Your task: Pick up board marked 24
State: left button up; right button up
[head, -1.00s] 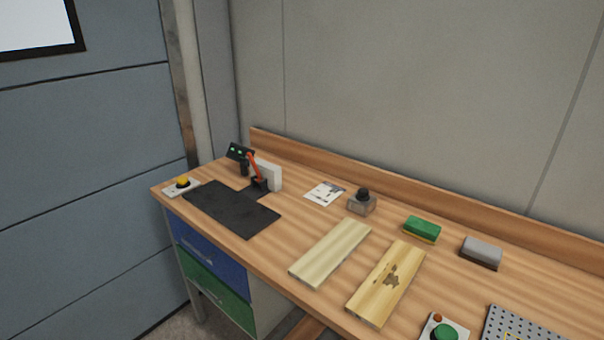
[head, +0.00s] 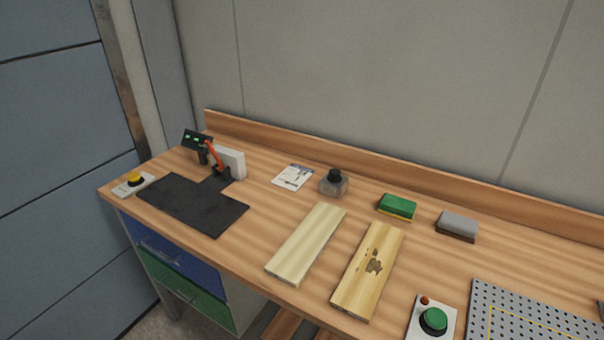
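Two wooden boards lie flat, side by side, on the workbench in the head view. The left board (head: 307,243) is pale and plain. The right board (head: 369,270) is yellower, with a dark brown patch near its middle. I cannot read a number 24 on either board. Neither of my grippers is in view.
On the wooden workbench (head: 270,213) are a black mat (head: 190,203), a red-levered device (head: 217,160), a yellow button box (head: 134,181), paper (head: 293,177), a dark-capped jar (head: 334,183), a green sponge (head: 397,207), a grey block (head: 458,226), a green button box (head: 433,321) and a perforated plate (head: 530,318).

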aim_at(357, 293)
jog(key=k+l+u, duration=0.25)
jog(key=k+l, duration=0.3)
jog(key=l, duration=0.35)
jog(key=k+l+u, duration=0.25)
jog(key=k+l, duration=0.4)
jog(key=l, duration=0.1)
